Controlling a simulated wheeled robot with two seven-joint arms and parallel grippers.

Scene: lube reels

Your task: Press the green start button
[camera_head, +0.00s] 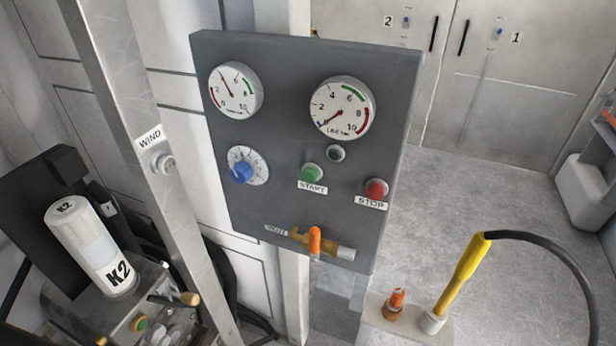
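The green start button (311,173) sits on the lower middle of a dark grey control panel (285,120), just above a white START label (312,188). Nothing covers or touches it. A red stop button (376,188) is to its right and slightly lower, above a STOP label. A small dark round lamp or button (336,153) is above and to the right of the green button. Neither of my grippers shows in the head view.
A WIND post (150,190) and a K2 canister (95,246) stand left. A yellow nozzle with black hose (462,275) stands lower right.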

